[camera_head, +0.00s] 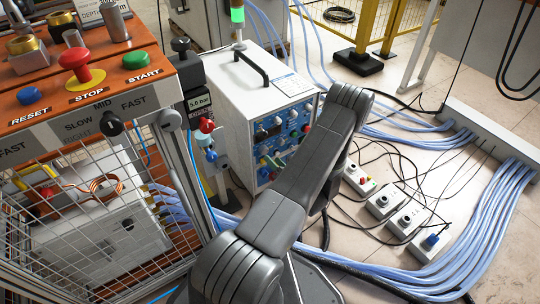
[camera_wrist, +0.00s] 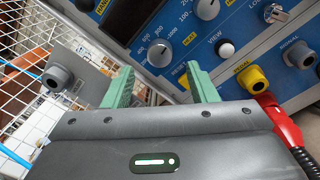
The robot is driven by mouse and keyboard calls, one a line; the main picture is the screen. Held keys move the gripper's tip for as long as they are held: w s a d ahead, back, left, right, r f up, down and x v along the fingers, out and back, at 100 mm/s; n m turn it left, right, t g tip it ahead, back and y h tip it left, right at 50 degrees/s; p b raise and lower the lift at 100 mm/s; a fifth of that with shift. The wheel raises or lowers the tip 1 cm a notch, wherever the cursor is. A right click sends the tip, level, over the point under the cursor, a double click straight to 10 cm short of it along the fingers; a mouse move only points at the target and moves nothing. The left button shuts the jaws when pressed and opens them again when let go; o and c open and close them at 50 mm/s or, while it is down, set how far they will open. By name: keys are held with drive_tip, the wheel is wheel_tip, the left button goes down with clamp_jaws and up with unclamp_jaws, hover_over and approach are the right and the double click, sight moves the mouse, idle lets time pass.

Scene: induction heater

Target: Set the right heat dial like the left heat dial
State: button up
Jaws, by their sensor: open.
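The white induction heater (camera_head: 250,100) stands at the centre of the head view, with a blue control panel (camera_head: 284,134) carrying several knobs. In the wrist view the panel is tilted. A grey dial (camera_wrist: 160,53), apparently the left heat dial, has a numbered scale. A second numbered dial (camera_wrist: 207,8), apparently the right one, is up and to its right, partly cut off by the top edge. Their exact pointer settings are too small to read. My gripper (camera_wrist: 160,74) is open and empty, its green fingers toward the first dial's lower side.
A wire cage (camera_head: 75,225) stands left; blue cables (camera_head: 430,275) and small control boxes (camera_head: 386,201) lie right.

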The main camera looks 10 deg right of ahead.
sight(266, 152)
drive_tip(key=p+v, duration=0.2)
drive_tip(key=v, duration=0.7)
drive_tip(key=shift+s, duration=0.3)
drive_tip(key=shift+d, duration=0.1)
drive_tip(key=b+x, duration=0.3)
drive_tip(key=x, duration=1.1)
drive_tip(key=shift+b, duration=0.35)
drive_tip(key=shift+s, duration=0.1)
